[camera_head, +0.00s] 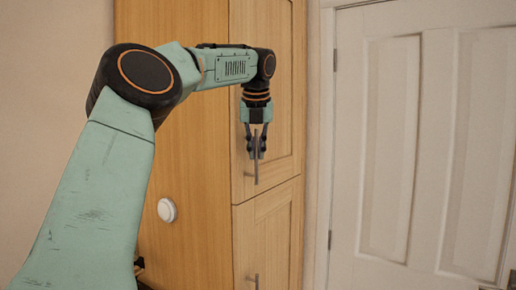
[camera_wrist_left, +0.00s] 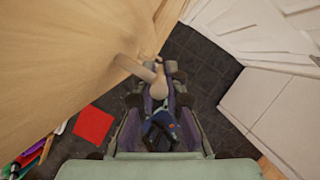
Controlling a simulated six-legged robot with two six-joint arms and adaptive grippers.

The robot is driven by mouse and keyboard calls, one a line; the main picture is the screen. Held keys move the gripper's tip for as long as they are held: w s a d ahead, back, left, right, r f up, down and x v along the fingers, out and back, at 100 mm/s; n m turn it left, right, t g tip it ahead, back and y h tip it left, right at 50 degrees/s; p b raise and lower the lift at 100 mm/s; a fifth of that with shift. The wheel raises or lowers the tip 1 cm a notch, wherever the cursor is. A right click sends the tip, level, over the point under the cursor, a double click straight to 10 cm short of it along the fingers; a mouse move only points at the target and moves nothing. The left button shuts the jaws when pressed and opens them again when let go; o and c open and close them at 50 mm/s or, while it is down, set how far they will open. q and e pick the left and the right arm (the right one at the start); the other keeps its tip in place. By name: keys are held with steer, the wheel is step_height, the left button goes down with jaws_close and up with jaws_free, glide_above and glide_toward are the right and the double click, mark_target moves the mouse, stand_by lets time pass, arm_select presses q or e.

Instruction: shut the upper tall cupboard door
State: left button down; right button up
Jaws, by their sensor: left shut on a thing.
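The upper tall cupboard door (camera_head: 287,110) is light wood with a framed panel. In the head view it looks about flush with the cupboard, but I cannot tell whether a small gap is left. Its metal handle (camera_head: 257,172) is a vertical bar near the door's left edge. My left gripper (camera_head: 257,152) is shut on this handle, with the bar's lower end showing below the fingers. In the left wrist view the handle (camera_wrist_left: 130,65) runs in between the fingers (camera_wrist_left: 160,88), beside the wood face. My right gripper is in neither view.
The lower cupboard door (camera_head: 268,235) has its own handle (camera_head: 257,281). A white panelled door (camera_head: 420,150) stands to the right. A round white knob (camera_head: 167,210) is on the cupboard's side. A red square (camera_wrist_left: 93,125) lies at lower left over dark floor tiles (camera_wrist_left: 200,65).

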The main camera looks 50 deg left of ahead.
arm_select(q)
steer(key=c, duration=1.8)
jaws_free()
steer(key=shift+s+f, duration=0.2)
steer(key=shift+f, duration=0.2)
steer(key=shift+c, duration=0.2)
steer(key=o, duration=0.4)
steer(key=shift+s+a+r, duration=0.1)
steer(key=shift+s+a, duration=0.1)
steer(key=shift+a, duration=0.15)
steer(key=shift+o, duration=0.2)
steer(key=v, duration=1.2)
steer(key=shift+w, duration=0.3)
steer(key=shift+d+r, duration=0.15)
steer(key=shift+d, duration=0.05)
steer(key=shift+a, duration=0.1)
